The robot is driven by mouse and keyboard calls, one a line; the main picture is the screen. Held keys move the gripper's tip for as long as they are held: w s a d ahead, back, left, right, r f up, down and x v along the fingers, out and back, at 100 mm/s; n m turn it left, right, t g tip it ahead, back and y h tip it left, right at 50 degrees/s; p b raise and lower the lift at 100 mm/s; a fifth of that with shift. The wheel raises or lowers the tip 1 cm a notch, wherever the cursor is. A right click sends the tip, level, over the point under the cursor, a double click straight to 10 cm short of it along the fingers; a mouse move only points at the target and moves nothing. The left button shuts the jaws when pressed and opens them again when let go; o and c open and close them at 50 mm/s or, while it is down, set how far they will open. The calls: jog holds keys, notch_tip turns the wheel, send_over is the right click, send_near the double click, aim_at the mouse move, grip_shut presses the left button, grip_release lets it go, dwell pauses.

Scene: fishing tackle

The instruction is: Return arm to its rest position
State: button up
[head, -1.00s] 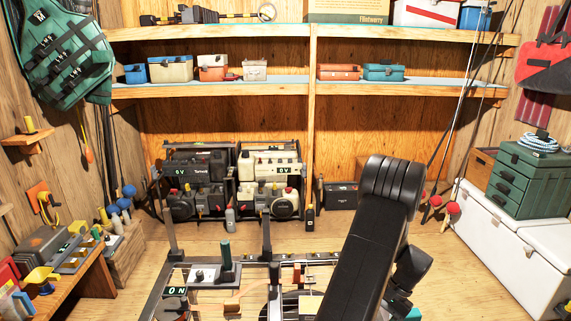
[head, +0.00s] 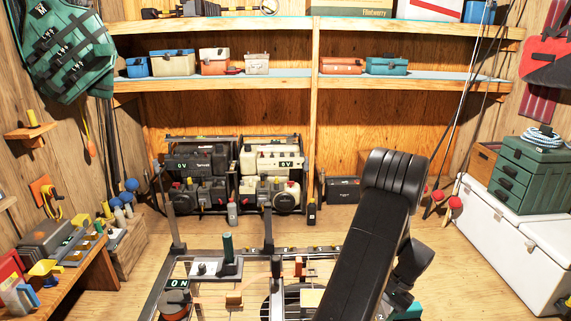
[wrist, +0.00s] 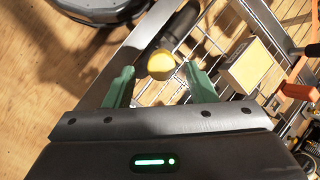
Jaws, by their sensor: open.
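My arm is folded in the middle right of the head view, with its black links rising over the metal frame. My gripper (wrist: 160,88) shows in the wrist view with two green fingers spread apart. A dark cylinder with a yellow end (wrist: 161,64) lies beyond and between the fingertips; I cannot tell how far off it is. Nothing is seen clamped between the fingers. In the head view the fingers are hidden behind the arm or below the frame edge.
A bench (head: 92,275) with tackle is at left, a white chest (head: 500,235) with a green drawer box (head: 538,172) at right. Shelves (head: 215,87) line the back. Floor is clear at left centre.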

jog(key=v, duration=1.1)
jog(key=x, duration=1.4)
jog(key=shift+a, duration=0.3)
jog(key=shift+s+a+r+h+p, duration=0.1)
jog(key=shift+a+r+h+p, duration=0.15)
jog(key=shift+a, duration=0.3)
jog(key=shift+a+h, duration=0.2)
jog(key=shift+h, duration=0.05)
